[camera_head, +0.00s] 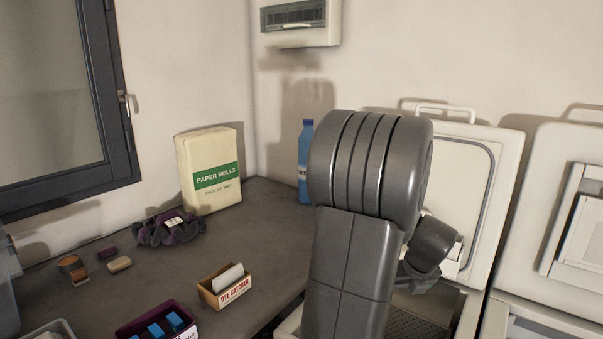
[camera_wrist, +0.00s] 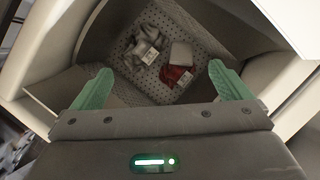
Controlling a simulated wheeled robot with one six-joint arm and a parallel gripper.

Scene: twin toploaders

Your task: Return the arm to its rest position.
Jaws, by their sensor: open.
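My gripper (camera_wrist: 158,90) shows in the wrist view with its two green fingers wide apart and nothing between them. It points down into the open drum (camera_wrist: 200,45) of a toploader. Inside the drum lie a grey and white cloth piece (camera_wrist: 143,52), a dark red cloth (camera_wrist: 177,76) and a pale grey piece (camera_wrist: 181,53); the fingers are apart from them. In the head view my grey arm stands raised in front of the left toploader (camera_head: 480,165), whose lid is up. The arm hides part of that machine, and the fingers are not visible there.
A second toploader (camera_head: 570,200) stands at the right. On the dark counter (camera_head: 270,215) are a paper rolls pack (camera_head: 209,180), a blue bottle (camera_head: 305,165), a dye catcher box (camera_head: 226,286), a dark scrunched cloth (camera_head: 168,230) and a purple bin (camera_head: 158,325). A wall box (camera_head: 300,25) hangs above.

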